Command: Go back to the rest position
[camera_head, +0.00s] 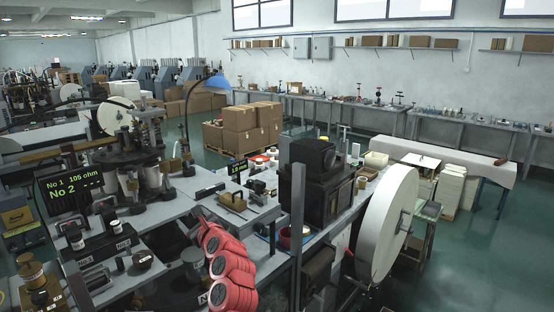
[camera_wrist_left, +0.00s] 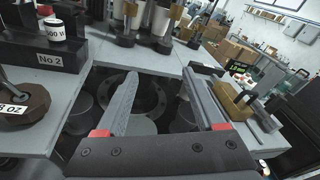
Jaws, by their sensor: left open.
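My left gripper (camera_wrist_left: 161,76) shows clearly in the left wrist view. Its two long grey fingers, with red parts at their bases, are spread apart. No object shows between them. They point over a dark recess (camera_wrist_left: 75,120) in the grey machine table. White cups (camera_wrist_left: 160,20) stand on the machine beyond the fingertips, and they show in the head view around the round turret (camera_head: 125,181). In the head view the left gripper's fingers cannot be made out clearly. My right gripper is in neither view.
A "No 2" block (camera_wrist_left: 50,60) and an 8 OZ weight (camera_wrist_left: 24,112) lie left of the recess; a brass block (camera_head: 237,202) lies right. A large white wheel (camera_head: 386,222) and black box (camera_head: 312,190) are at right.

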